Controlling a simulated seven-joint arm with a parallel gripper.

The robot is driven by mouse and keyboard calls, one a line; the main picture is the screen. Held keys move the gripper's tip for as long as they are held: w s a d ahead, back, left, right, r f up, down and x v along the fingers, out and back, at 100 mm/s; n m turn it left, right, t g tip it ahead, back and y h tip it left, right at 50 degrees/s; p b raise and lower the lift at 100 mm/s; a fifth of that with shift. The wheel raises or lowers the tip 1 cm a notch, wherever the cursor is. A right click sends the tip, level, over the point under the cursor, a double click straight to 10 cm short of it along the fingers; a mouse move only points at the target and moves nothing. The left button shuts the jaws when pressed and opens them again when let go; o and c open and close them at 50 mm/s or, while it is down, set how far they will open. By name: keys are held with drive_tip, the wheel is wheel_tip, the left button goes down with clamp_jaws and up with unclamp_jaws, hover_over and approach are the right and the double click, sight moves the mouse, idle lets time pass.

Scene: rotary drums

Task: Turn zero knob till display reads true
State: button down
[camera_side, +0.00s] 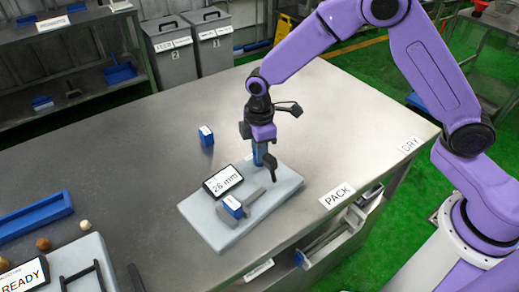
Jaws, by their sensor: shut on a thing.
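The display (223,181) is a dark-framed white screen that reads "26 mm". It sits tilted on a pale grey slab (210,228) on the metal table. A blue block with a white label (233,207) is at a grey bar on the slab, in front of the display. My gripper (264,162) points down at the slab's back right part, right of the display. It is shut on a small blue piece (258,154), mostly hidden by the fingers. I cannot tell whether this piece is the zero knob.
Another blue block (206,136) with a white label stands on the table behind the display. A blue tray (35,220), several small balls and a "READY" sign (24,275) are at the left.

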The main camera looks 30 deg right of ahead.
drive_tip(key=m, duration=0.5)
drive_tip(key=shift+m, duration=0.3)
idle(0.4)
drive_tip(key=c, duration=1.1)
unclamp_jaws()
wheel_tip(320, 180, up, 18)
drive_tip(key=shift+f, duration=0.25)
drive_tip(key=shift+s, duration=0.1)
